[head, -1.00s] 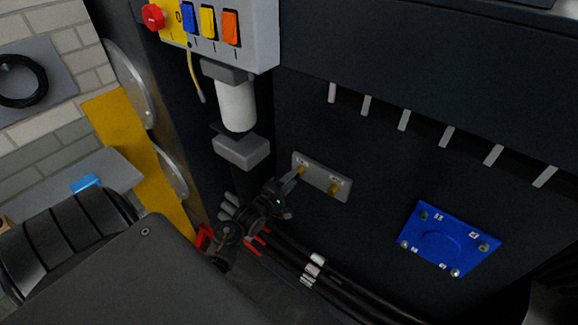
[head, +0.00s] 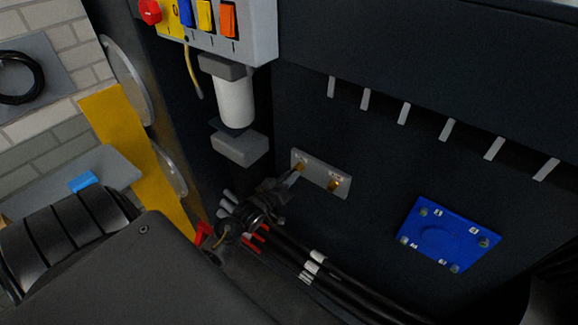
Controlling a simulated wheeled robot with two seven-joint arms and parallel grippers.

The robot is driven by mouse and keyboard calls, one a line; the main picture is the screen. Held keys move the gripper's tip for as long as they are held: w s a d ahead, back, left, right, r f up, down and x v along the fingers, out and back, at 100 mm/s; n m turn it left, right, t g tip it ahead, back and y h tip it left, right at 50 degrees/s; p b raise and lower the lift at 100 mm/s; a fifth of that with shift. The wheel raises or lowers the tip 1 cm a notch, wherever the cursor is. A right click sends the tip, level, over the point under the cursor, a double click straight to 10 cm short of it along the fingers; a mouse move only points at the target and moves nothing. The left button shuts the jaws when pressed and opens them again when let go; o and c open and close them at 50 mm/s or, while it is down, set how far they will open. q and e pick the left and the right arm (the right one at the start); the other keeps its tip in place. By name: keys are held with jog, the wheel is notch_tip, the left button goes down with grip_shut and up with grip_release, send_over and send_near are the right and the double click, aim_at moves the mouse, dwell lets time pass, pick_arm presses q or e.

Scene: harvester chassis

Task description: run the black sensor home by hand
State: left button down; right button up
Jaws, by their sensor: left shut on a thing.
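A small grey plate (head: 321,175) on the dark chassis wall carries two brass fittings, a left one (head: 299,167) and a right one (head: 334,185). My left gripper (head: 289,181) reaches up from the lower left, its tips at the left brass fitting. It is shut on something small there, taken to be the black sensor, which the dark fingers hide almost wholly. I cannot tell how deep it sits in the fitting. The right fitting is clear of the gripper. My right gripper is not in view.
Black cables (head: 335,272) with white labels run below the gripper. A white cylinder (head: 234,103) hangs above it, under a switch box (head: 258,30). A blue plate (head: 449,235) is at right, and a row of grey tabs (head: 404,113) above. The wall between is free.

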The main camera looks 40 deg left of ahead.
pick_arm(q)
jog(key=m, duration=1.2)
jog(key=shift+w+m, duration=0.1)
jog(key=shift+m, duration=0.2)
jog(key=c, duration=1.2)
grip_release()
jog(key=shift+c, duration=1.3)
jog(key=shift+s, duration=1.15)
